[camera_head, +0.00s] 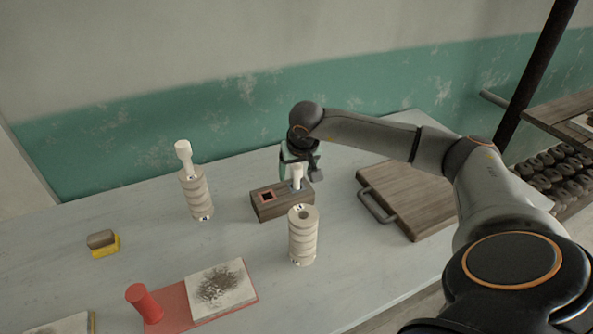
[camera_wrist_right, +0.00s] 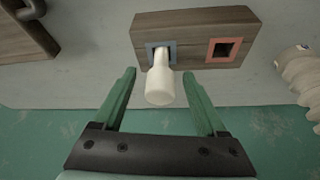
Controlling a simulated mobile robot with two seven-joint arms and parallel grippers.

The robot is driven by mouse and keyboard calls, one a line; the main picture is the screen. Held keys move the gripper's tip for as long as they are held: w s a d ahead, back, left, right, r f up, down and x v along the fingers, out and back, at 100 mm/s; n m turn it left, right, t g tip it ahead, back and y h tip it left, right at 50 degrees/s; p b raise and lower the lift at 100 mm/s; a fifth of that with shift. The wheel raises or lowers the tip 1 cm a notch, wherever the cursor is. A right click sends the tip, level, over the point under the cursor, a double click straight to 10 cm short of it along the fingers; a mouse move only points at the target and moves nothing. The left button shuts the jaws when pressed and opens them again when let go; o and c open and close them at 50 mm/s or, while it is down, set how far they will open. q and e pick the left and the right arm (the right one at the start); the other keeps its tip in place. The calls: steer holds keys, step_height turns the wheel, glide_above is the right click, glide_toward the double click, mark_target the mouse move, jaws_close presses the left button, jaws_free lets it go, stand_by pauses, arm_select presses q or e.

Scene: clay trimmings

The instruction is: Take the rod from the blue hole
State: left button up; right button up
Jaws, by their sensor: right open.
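A wooden block (camera_head: 283,205) with two square holes stands on the table. Its red-rimmed hole (camera_head: 267,196) is empty. A cream rod (camera_head: 297,174) stands in the other hole, whose blue rim (camera_wrist_right: 150,47) shows in the right wrist view. The rod's wide pale head (camera_wrist_right: 160,88) points toward that camera. My right gripper (camera_head: 300,165) is open at the rod's upper part. In the right wrist view its green fingers (camera_wrist_right: 158,88) are on either side of the rod's head, with a gap on both sides. My left gripper is not in view.
A ringed cream stack with a rod in its top (camera_head: 195,190) stands left of the block. Another ringed stack (camera_head: 303,236), open-topped, stands close in front. A wooden board with a handle (camera_head: 410,195) lies to the right. A red cylinder (camera_head: 145,303) and a yellow-brown block (camera_head: 103,243) are front left.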

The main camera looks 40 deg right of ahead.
jaws_close()
stand_by(0.5)
